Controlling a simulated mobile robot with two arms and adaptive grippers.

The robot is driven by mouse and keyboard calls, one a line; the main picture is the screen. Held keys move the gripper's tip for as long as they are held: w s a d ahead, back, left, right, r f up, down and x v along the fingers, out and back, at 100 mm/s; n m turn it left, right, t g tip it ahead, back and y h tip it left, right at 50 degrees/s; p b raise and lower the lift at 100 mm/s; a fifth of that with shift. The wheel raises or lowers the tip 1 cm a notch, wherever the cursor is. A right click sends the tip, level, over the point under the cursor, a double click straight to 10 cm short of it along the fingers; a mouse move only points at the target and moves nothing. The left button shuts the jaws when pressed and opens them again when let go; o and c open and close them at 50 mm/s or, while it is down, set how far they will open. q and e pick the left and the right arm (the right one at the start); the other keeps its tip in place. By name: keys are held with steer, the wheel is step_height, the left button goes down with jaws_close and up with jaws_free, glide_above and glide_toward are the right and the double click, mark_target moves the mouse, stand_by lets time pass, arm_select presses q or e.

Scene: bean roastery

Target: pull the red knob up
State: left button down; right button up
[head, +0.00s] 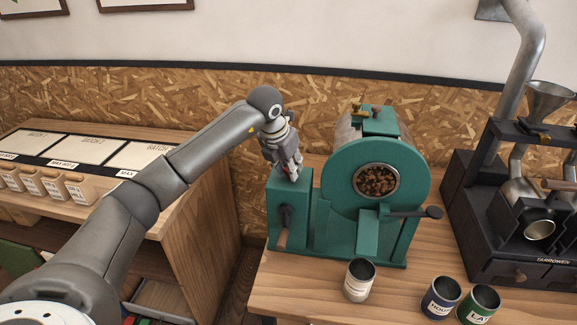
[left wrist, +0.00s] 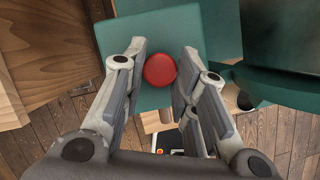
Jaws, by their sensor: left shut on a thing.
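The red knob (left wrist: 160,70) is round and sits over the top of the green box at the left of the roaster (head: 287,206). In the head view only a sliver of red shows between my fingers. My left gripper (head: 290,172) points down at the box top and is shut on the red knob. In the left wrist view its two fingers (left wrist: 159,82) stand on either side of the knob. How far the knob stands above the box is hidden. My right gripper is not in view.
The green drum roaster (head: 418,165) stands just right of the box, with a dark handle (head: 408,213) sticking out. A white cup (head: 358,282), a blue cup (head: 440,298) and a green cup (head: 480,304) stand in front. A dark machine (head: 505,180) is at right.

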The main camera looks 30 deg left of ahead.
arm_select(q)
steer(key=shift+r+p, duration=0.4)
steer(key=shift+r, duration=1)
steer(key=c, duration=1.1)
jaws_free()
steer(key=shift+c, duration=0.2)
steer(key=v, duration=1.2)
